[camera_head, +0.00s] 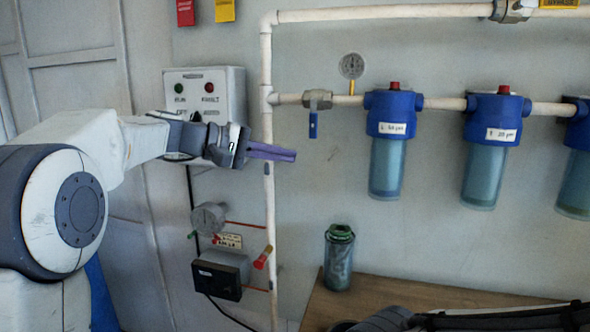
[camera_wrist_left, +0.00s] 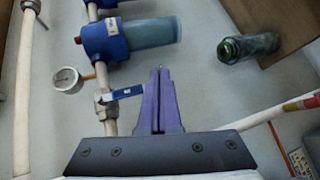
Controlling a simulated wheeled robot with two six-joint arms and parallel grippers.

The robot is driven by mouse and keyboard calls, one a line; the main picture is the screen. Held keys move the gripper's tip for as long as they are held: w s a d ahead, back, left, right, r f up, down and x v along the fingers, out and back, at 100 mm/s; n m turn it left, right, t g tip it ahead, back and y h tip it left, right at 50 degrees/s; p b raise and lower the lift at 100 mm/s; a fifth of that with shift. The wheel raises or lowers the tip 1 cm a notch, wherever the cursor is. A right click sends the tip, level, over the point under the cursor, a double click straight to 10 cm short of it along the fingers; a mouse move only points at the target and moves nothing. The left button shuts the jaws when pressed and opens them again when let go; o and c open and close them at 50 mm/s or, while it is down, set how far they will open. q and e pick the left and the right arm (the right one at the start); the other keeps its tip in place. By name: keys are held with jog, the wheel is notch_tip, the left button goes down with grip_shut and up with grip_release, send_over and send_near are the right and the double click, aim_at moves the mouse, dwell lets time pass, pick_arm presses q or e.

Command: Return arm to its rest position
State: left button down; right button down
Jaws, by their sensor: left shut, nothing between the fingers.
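My left gripper (camera_head: 294,155) reaches in from the left in the head view, in front of the white vertical pipe (camera_head: 267,120). Its purple fingers are together with nothing between them. They also show closed in the left wrist view (camera_wrist_left: 160,72). The fingertips are apart from the blue-handled valve (camera_head: 317,100), which is up and to the right of them. In the head view a dark arm part of mine lies along the bottom right edge; no right gripper fingers can be made out.
Blue filter housings (camera_head: 391,140) hang from the horizontal pipe (camera_head: 440,103) on the wall. A pressure gauge (camera_head: 351,66) sits above that pipe. A control box (camera_head: 205,95) is behind my left wrist. A green-topped canister (camera_head: 339,257) stands on a wooden table (camera_head: 375,290).

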pick_arm(q)
jog(key=s+d+f+m+g+y+p, duration=0.25)
jog(key=s+d+f, duration=0.3)
jog(key=s, duration=0.45)
jog(key=s+d+f+m+g+y+p, duration=0.2)
jog(key=s+d+f+g+y, duration=0.15)
jog(key=s+f, duration=0.5)
jog(key=s+a+f+m+y+p, duration=0.2)
jog(key=s+a+f+m+y, duration=0.1)
jog(key=s, duration=0.6)
jog(key=s+a+f+m+y+p, duration=0.2)
jog(key=s+a+f+m+y, duration=0.1)
jog(key=s, duration=0.6)
jog(key=shift+a+f+m+g, duration=0.4)
jog(key=shift+a+f+m, duration=0.1)
jog(key=shift+a+m, duration=0.5)
